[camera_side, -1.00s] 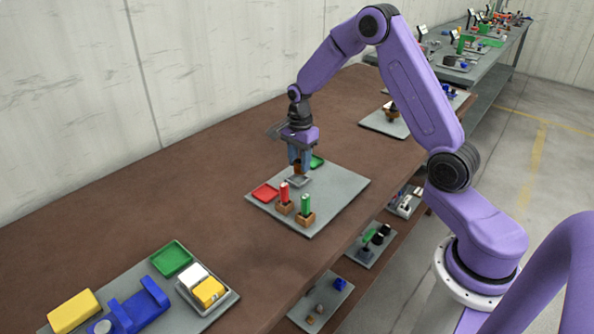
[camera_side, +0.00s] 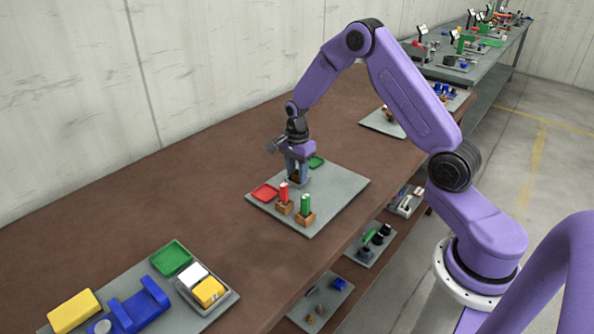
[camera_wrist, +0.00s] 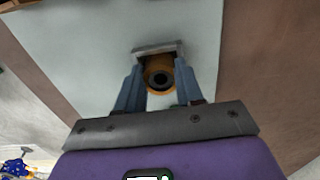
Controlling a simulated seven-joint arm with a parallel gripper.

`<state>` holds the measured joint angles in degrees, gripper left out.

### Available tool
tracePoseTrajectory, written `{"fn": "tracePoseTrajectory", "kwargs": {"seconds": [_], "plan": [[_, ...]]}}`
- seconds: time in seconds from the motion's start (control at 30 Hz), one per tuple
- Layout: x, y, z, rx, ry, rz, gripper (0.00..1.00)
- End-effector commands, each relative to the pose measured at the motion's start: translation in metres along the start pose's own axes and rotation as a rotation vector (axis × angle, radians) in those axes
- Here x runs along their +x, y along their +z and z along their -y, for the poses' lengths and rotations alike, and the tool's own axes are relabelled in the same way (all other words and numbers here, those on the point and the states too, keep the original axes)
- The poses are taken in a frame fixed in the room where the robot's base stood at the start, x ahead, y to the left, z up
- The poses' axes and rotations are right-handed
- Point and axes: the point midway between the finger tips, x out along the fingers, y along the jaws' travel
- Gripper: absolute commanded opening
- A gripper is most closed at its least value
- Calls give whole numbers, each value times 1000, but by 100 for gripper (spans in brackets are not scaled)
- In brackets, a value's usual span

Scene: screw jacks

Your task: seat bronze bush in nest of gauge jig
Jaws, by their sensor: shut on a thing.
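My gripper (camera_side: 297,176) is low over the grey base plate (camera_side: 346,190), pointing down. It is shut on the bronze bush (camera_wrist: 159,91), which shows in the wrist view as a brownish-yellow ring with a dark bore between the blue fingers. A small grey square piece (camera_wrist: 158,47), which looks like the nest of the gauge jig, shows right at the fingertips; it also shows in the side view (camera_side: 298,184). The fingers hide most of the bush in the side view. I cannot tell whether the bush touches the nest floor.
A red tray (camera_side: 264,192) lies left of the gripper and a green tray (camera_side: 316,162) behind it. A red plug (camera_side: 283,191) and a green plug (camera_side: 305,202) stand in brown blocks in front. The plate's right side is clear.

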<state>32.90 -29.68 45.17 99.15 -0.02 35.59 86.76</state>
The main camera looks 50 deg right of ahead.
Motion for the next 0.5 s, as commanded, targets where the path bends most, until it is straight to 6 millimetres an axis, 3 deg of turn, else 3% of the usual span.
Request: {"fn": "tracePoseTrajectory", "kwargs": {"seconds": [0.37, 0.4, 0.43, 0.5], "plan": [[12, 0, -2, 0, 4, 0, 0], [12, 0, -2, 0, 5, 0, 49], [12, 0, -2, 0, 6, 0, 59], [13, 0, -3, 0, 7, 0, 62]]}}
